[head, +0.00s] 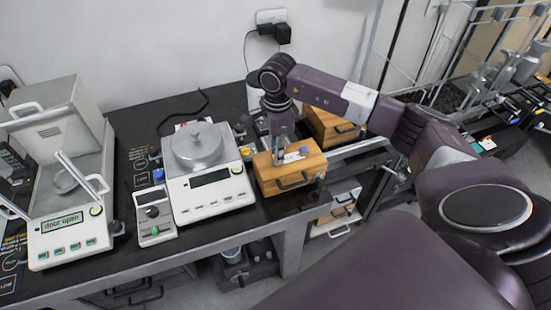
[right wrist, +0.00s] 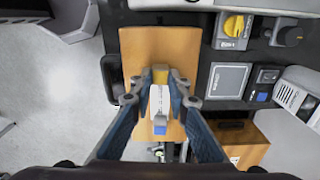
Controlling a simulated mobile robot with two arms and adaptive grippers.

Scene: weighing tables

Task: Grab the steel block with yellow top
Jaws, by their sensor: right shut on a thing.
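My right gripper (head: 281,142) reaches down from above onto a wooden box on the dark table. In the right wrist view, my right gripper (right wrist: 160,90) has its fingers closed around a small block with a yellow top (right wrist: 160,75). A pale strip and a blue-ended part (right wrist: 159,128) lie in line with it, over the box top; I cannot tell whether they are separate pieces. The gripper mostly hides the block in the head view. My left gripper is not in view.
The wooden box (head: 292,174) has a dark front handle. A balance (head: 213,195) with a round pan cover stands just left of it. A small meter (head: 154,215) and a balance reading "door open" (head: 65,236) stand further left. Another wooden box (head: 333,127) lies behind.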

